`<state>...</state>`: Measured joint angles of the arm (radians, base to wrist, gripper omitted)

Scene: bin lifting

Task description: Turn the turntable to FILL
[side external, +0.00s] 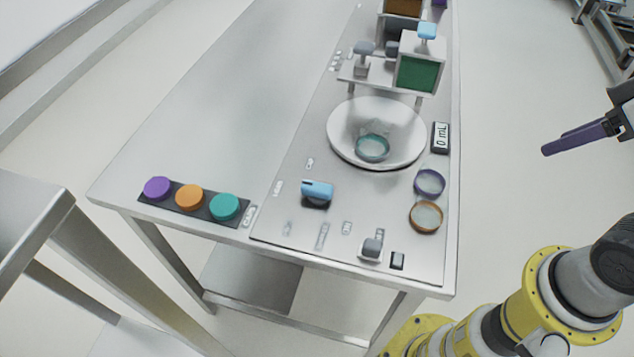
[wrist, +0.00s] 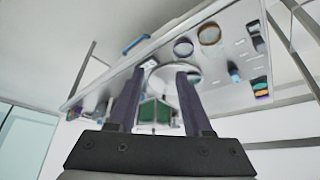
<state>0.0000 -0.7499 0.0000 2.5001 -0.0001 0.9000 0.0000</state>
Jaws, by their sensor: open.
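The turntable (side external: 344,132) is a round white disc on the metal bench in the side view. A clear cup with a teal rim (side external: 372,148) stands on it. A blue lever knob (side external: 317,188) sits on the panel in front and to the left of the disc. Small labels lie around the knob and disc, too small to read. My gripper (side external: 560,143) is off the right side of the bench, apart from everything. In the wrist view its two purple fingers (wrist: 160,73) are spread and empty, with part of the turntable behind them.
Purple-rimmed (side external: 429,183) and orange-rimmed (side external: 426,216) cups stand right of the disc, below a "0 mL" display (side external: 440,138). A dispenser with a green front (side external: 417,74) stands behind. A grey switch (side external: 372,247) is at the front edge.

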